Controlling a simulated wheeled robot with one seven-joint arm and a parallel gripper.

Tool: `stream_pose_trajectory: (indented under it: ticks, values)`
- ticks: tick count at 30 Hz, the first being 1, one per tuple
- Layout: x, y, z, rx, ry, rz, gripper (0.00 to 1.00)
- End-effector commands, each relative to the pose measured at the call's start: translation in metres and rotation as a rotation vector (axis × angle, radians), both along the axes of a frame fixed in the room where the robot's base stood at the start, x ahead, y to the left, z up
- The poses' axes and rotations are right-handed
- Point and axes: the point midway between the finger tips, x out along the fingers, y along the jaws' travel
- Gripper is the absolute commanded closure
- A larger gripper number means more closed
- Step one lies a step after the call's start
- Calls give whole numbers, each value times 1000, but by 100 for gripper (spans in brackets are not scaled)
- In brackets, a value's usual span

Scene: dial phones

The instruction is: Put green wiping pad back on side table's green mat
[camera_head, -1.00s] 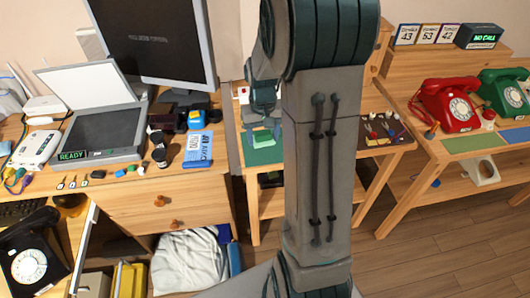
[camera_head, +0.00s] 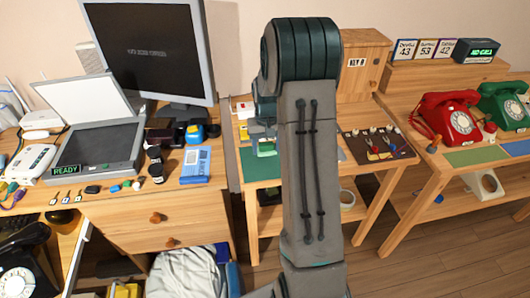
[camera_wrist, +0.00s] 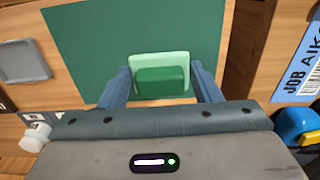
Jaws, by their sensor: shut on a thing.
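The green wiping pad (camera_wrist: 160,60), pale green with a darker green block, is between the two blue fingers of my gripper (camera_wrist: 163,88) in the wrist view. My gripper is shut on it. The pad (camera_head: 266,149) also shows in the head view, just left of my arm. The dark green mat (camera_wrist: 85,45) lies on the side table behind and around the pad in the wrist view. It also shows in the head view (camera_head: 252,170), partly hidden by my arm. I cannot tell whether the pad touches the mat.
A brown tool mat (camera_head: 370,151) with small tools lies at the side table's right. The desk (camera_head: 190,208) at left holds a scanner (camera_head: 95,150), a monitor (camera_head: 150,50) and a blue pack (camera_head: 195,166). Red (camera_head: 450,118) and green (camera_head: 502,105) phones stand on the right table.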

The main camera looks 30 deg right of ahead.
Motion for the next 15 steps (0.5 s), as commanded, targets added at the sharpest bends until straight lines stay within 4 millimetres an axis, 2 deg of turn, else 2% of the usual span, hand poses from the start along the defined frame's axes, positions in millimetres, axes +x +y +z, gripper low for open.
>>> stream_pose_trajectory:
  ticks: [3, 8, 15]
  values:
    - [11, -1, -6, 0, 0, 1, 64]
    - [14, -1, -13, 0, 1, 1, 64]
    - [13, -1, -45, 0, 3, 1, 64]
